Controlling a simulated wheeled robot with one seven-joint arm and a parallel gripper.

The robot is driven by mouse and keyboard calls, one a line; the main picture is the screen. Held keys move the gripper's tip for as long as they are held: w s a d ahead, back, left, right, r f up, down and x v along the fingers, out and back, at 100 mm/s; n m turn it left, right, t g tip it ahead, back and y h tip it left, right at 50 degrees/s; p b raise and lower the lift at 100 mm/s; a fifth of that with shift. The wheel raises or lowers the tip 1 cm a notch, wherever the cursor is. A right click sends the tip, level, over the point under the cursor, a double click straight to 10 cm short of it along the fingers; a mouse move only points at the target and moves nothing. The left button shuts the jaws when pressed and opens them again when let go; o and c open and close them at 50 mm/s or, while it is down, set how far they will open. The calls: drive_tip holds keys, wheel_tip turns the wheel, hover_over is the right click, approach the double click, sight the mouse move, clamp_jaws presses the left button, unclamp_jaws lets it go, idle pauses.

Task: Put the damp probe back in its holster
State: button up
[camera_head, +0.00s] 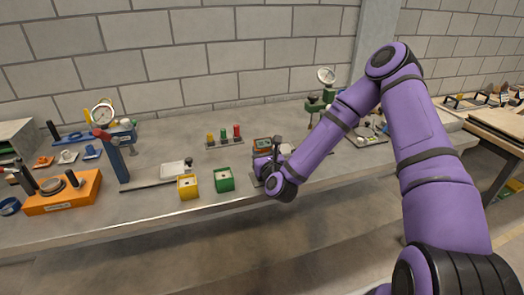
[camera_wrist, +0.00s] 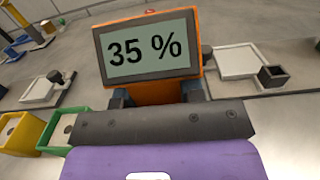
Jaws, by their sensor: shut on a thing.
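The damp probe, an orange-cased meter (camera_wrist: 155,88) whose screen reads "35 %", fills the upper middle of the wrist view. In the head view my gripper (camera_head: 266,160) is over the bench, just right of the green box. The probe's lower end is hidden behind my gripper.
A yellow box (camera_head: 188,186) and a green box (camera_head: 224,179) stand left of my gripper near the bench's front edge. A rack with coloured pegs (camera_head: 224,140) is behind them. An orange block (camera_head: 62,194) is far left. A green gauge stand (camera_head: 318,104) is behind my arm.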

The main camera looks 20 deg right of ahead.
drive_tip(key=shift+f, duration=0.4)
drive_tip(key=o, duration=0.9)
drive_tip(key=s, duration=1.1)
drive_tip(key=shift+f, duration=0.2)
drive_tip(key=shift+w, duration=0.15)
